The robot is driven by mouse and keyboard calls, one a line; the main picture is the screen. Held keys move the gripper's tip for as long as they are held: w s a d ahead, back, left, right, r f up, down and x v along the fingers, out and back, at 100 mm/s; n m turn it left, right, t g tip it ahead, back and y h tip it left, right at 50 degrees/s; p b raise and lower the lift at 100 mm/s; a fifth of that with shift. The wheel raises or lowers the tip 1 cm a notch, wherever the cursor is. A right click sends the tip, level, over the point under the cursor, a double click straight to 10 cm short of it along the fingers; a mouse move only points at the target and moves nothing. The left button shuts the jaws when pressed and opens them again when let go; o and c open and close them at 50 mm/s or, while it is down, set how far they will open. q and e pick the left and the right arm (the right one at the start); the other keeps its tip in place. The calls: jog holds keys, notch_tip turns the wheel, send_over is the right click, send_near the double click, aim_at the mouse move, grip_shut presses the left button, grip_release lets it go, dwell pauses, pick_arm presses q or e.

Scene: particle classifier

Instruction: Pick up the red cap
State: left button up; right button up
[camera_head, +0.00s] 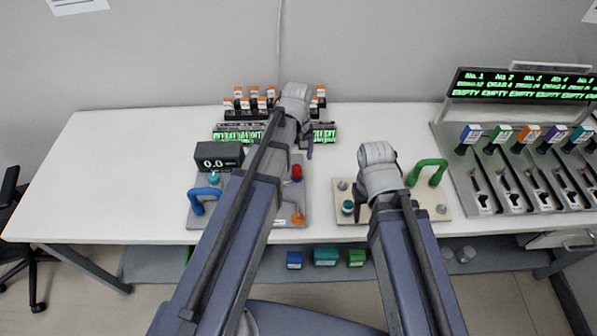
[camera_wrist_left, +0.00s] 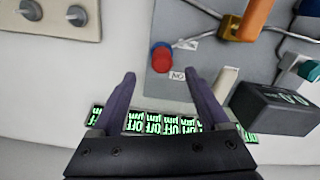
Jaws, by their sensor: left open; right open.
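The red cap (camera_head: 297,172) sits on the grey panel (camera_head: 280,212), to the right of my left forearm in the head view. In the left wrist view the red cap (camera_wrist_left: 162,60) shows just past the fingertips, between them sideways, with a blue part at its upper edge. My left gripper (camera_wrist_left: 162,80) is open and empty, apart from the cap. In the head view my left gripper (camera_head: 308,148) is behind the cap and partly hidden by its own wrist. My right gripper (camera_head: 360,206) is over the beige board (camera_head: 400,214), its jaws mostly hidden by my arm.
A black display (camera_head: 219,156) reading 0.0 and a blue handle (camera_head: 203,196) are on the left. Orange-capped bottles (camera_head: 256,98) stand behind. A green handle (camera_head: 428,172) and a machine with several slots (camera_head: 530,190) are on the right. The left table top (camera_head: 110,180) is clear.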

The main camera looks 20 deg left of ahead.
aim_at(296, 165)
pick_arm(q)
jog(key=shift+f+b, duration=0.3)
jog(key=shift+f, duration=0.4)
pick_arm(e)
jog(key=shift+f, duration=0.65)
jog(key=shift+f, duration=0.1)
pick_arm(q)
notch_tip(296, 165, down, 5)
jog(key=b, duration=0.5)
jog(key=shift+a+f, duration=0.15)
pick_arm(e)
notch_tip(296, 165, down, 5)
jog(key=shift+f, duration=0.1)
pick_arm(q)
grip_shut()
